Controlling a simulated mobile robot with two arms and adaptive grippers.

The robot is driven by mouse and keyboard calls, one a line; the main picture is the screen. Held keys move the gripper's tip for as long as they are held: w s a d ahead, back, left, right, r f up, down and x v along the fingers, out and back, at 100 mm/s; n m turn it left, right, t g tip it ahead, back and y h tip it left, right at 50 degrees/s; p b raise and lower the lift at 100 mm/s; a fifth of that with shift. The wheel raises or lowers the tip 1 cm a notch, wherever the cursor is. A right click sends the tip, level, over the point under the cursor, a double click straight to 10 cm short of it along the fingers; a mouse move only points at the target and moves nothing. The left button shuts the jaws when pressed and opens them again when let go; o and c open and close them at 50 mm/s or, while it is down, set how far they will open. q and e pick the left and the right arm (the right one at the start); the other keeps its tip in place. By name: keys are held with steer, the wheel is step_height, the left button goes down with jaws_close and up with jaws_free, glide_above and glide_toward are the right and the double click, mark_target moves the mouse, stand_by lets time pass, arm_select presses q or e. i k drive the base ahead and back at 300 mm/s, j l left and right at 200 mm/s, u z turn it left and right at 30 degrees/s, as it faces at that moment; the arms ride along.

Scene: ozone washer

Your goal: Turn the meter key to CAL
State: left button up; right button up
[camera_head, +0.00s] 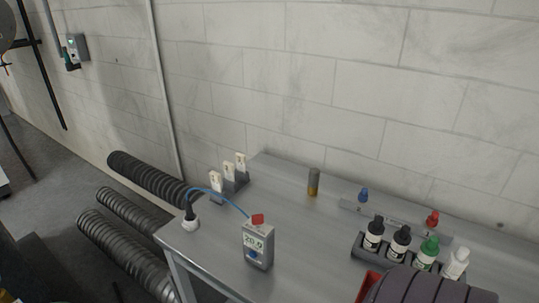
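The meter (258,246) is a small grey handheld box standing upright near the front left of the metal table. It has a lit green display with digits too small to read surely, and a blue knob (253,255) below it. A red piece (257,219) sits at its top; I cannot tell whether this or the knob is the key. No CAL mark is legible. A blue cable (222,194) runs from the meter's top to a black probe (190,210) in a white cup (190,224). Neither gripper can be made out.
On the table (290,250) are a rack of white-topped pieces (229,170), a grey-and-amber cylinder (313,182), and a rack of dropper bottles (400,243). A dark ribbed object with a red edge fills the bottom right. Ribbed hoses (125,250) lie left of the table.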

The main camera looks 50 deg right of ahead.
mark_target(257, 220)
steer(key=z, duration=1.4)
steer(key=k+j+z, duration=0.2)
steer(key=z, duration=0.2)
